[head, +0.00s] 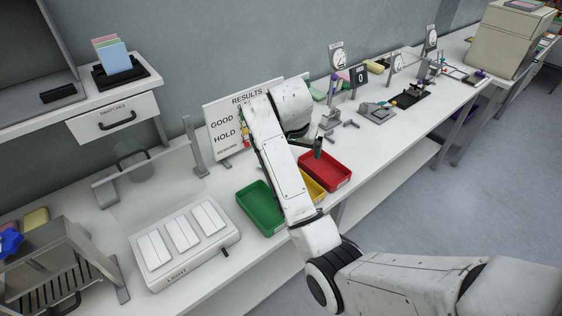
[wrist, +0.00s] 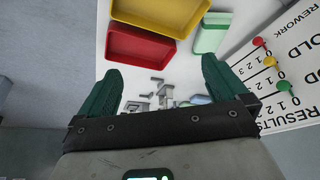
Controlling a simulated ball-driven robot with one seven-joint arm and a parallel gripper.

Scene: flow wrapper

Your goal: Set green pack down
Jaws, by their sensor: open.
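A pale green pack (wrist: 211,34) lies on the white table in the wrist view, beside the yellow tray (wrist: 165,14) and near the results board (wrist: 285,75). I cannot make it out surely in the head view, where my arm covers that spot. My gripper (wrist: 158,78) is open, with its dark green fingers spread and nothing between them. The pack lies beyond the right fingertip, apart from it. In the head view my gripper (head: 318,148) hangs above the table behind the red tray (head: 326,171), partly hidden by my arm.
A green tray (head: 258,208) and a yellow tray (head: 314,191) stand beside the red one along the front edge. A light box (head: 158,265) is at left. The results board (head: 222,128) stands at the back. Small metal fixtures (head: 378,112) and gauges (head: 338,58) fill the right.

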